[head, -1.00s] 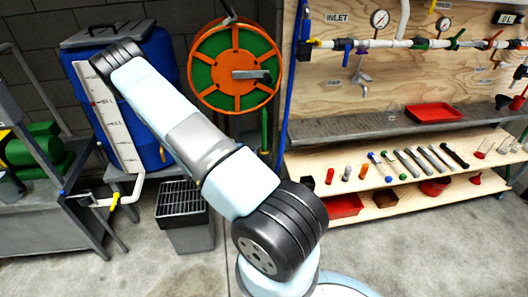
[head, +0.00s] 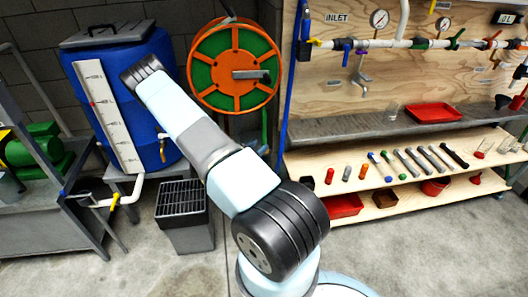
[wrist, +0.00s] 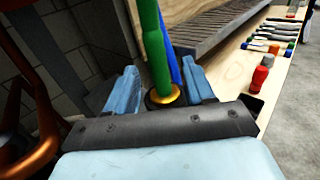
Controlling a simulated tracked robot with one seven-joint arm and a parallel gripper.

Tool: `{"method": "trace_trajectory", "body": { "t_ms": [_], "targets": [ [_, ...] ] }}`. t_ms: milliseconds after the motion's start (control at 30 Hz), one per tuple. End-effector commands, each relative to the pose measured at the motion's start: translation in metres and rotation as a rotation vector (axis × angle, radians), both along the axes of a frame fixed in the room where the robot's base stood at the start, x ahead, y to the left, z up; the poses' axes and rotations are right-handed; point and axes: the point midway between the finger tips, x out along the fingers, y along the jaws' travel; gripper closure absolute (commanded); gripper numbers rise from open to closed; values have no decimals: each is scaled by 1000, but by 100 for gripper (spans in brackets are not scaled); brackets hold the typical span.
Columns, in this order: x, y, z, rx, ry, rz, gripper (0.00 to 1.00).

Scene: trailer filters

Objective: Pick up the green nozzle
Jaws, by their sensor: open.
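The green nozzle (wrist: 155,50) stands as a long green tube in the wrist view, with a brass ring (wrist: 163,95) at its lower visible end. In the head view, a narrow green upright piece (head: 265,128) shows beside the hose reel, partly behind my arm. My gripper (wrist: 160,84) is open in the wrist view. Its two blue fingers are on either side of the green tube, with visible gaps, so it is not gripped. How deep the tube sits between them I cannot tell.
An orange and green hose reel (head: 234,68) hangs on the wall beside a blue tank (head: 115,100). A wooden shelf (head: 300,162) on the right holds small coloured parts and tools, close to the gripper's right in the wrist view. A grey bin (head: 185,215) stands on the floor.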

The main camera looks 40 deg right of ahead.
Motion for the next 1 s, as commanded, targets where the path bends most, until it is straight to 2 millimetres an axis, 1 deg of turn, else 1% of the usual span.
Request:
{"method": "trace_trajectory", "body": {
  "t_ms": [167, 500, 600, 767, 1000],
  "targets": [
    [3, -7, 1, 0, -1, 0, 47],
    [15, -47, 3, -1, -1, 0, 47],
    [16, -50, 3, 0, 0, 2, 47],
    [16, -50, 3, 0, 0, 1, 47],
    [16, -50, 3, 0, 0, 1, 70]
  ]
}}
